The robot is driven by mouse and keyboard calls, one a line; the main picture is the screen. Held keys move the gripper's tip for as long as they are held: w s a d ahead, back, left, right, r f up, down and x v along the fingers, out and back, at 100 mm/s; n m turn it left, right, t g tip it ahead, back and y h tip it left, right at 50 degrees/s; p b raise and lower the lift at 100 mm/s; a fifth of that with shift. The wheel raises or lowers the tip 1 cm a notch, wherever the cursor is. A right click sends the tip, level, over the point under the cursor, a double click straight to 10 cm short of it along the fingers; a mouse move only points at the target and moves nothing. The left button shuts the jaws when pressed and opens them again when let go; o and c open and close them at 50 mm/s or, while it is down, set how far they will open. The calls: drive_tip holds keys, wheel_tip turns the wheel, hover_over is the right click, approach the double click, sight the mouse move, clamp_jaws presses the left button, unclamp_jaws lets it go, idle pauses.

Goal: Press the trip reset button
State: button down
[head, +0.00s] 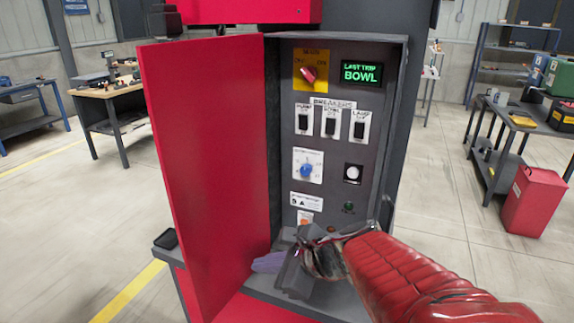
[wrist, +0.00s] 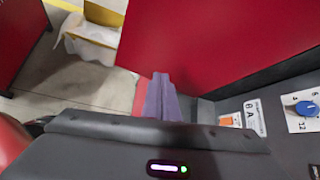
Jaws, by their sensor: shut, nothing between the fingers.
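The control panel (head: 330,150) stands inside an opened red cabinet in the head view. A white round button (head: 352,173) in a black mount is on its right side. I cannot read which one is the trip reset. My gripper (head: 268,263) has purple fingers, shut and empty, in front of the lower panel and left of the orange control. The fingers also show in the wrist view (wrist: 161,92). My wrist hides the panel's lowest part.
The open red door (head: 205,150) stands along the panel's left side. Above are a red rotary switch (head: 309,74), a green "LAST TRIP BOWL" display (head: 361,73), breakers (head: 331,122) and a blue knob (head: 307,171). Space in front of the upper panel is clear.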

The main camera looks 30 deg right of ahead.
sight(353, 173)
drive_tip(key=d+r+m+t+h, duration=0.3)
drive_tip(key=d+r+m, duration=0.1)
drive_tip(key=d+m, duration=0.5)
drive_tip(key=w+d+r+m+t+h, duration=0.1)
drive_tip(key=d+r+m+t+h, duration=0.2)
drive_tip(key=d+m, duration=0.6)
drive_tip(key=d+r+t, duration=0.1)
drive_tip(key=d, duration=0.3)
drive_tip(key=w+d, duration=0.3)
drive_tip(key=d, duration=0.1)
drive_tip(key=w+d, duration=0.2)
drive_tip(key=shift+w+d, duration=0.3)
drive_tip(key=shift+d, duration=0.1)
drive_tip(key=shift+w+d+r, duration=0.1)
drive_tip(key=shift+w+d, duration=0.2)
drive_tip(key=shift+d, duration=0.2)
idle(1.6)
